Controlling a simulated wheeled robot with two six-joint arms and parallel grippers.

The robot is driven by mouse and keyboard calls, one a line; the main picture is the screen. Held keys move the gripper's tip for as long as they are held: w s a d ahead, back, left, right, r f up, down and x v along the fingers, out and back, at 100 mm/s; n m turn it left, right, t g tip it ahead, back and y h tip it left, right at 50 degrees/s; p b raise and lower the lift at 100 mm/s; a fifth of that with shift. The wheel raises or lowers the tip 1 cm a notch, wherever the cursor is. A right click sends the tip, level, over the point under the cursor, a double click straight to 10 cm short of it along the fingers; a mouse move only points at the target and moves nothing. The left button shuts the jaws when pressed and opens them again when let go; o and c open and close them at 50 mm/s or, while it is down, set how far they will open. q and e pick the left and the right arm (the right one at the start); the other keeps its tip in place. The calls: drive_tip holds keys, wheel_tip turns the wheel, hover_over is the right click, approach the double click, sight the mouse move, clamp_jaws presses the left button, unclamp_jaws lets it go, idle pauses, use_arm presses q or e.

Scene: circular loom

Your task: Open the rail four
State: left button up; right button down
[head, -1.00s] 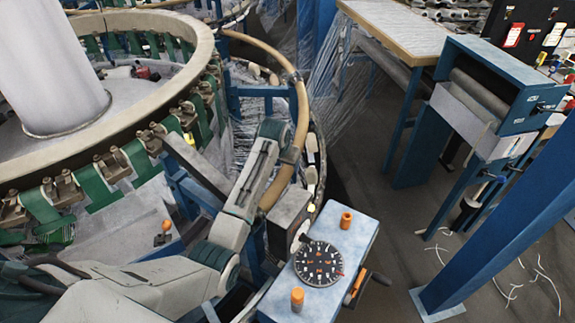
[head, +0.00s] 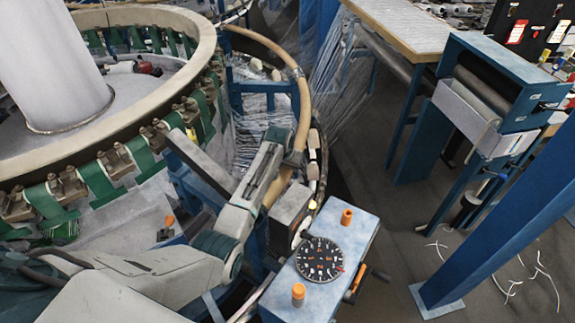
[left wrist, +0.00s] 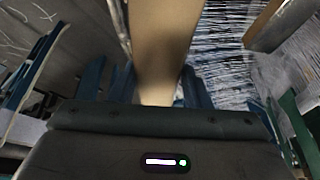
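A tan curved rail (head: 302,105) arcs around the right side of the circular loom (head: 110,120). I cannot tell which numbered rail it is. My left arm comes in from the lower left, and its gripper (head: 292,159) is at the rail's near stretch, against it or around it. In the left wrist view the rail (left wrist: 165,45) runs from the top straight down to the dark gripper body. My right gripper is not in view.
A blue-grey panel box (head: 340,235) with a black dial (head: 320,260) and orange knobs stands just in front of the rail. A slanting blue post (head: 500,200) and a roller stand (head: 490,90) are to the right. Dark floor (head: 400,240) lies between.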

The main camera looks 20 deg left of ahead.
use_arm(q)
drive_tip(key=shift+c, duration=1.1)
drive_tip(key=shift+g+h, duration=0.4)
drive_tip(key=shift+g, duration=0.3)
drive_tip(key=r+p, duration=0.1)
drive_tip(key=r, duration=0.2)
drive_tip(key=r+p, duration=0.1)
drive_tip(key=r, duration=0.2)
drive_tip(key=w+r+p, duration=0.1)
drive_tip(key=r+p, duration=0.1)
drive_tip(key=r, duration=0.1)
drive_tip(key=shift+w+a+r, duration=0.1)
drive_tip(key=shift+a+r, duration=0.15)
drive_tip(key=shift+a, duration=0.05)
drive_tip(key=w+a+r+g+h, duration=0.1)
drive_tip(key=w+r, duration=0.1)
drive_tip(key=r, duration=0.7)
drive_tip(key=w+a+r+g+h, duration=0.1)
drive_tip(key=w+a+r+g, duration=0.1)
drive_tip(key=r, duration=0.6)
drive_tip(key=shift+w+a+r+n+b, duration=0.2)
drive_tip(key=shift+w+r+n+b, duration=0.15)
drive_tip(key=shift+w, duration=0.2)
drive_tip(key=shift+w+a+r, duration=0.15)
drive_tip(key=shift+w+r, duration=0.1)
drive_tip(key=shift+r, duration=0.35)
drive_tip(key=o, duration=1.4)
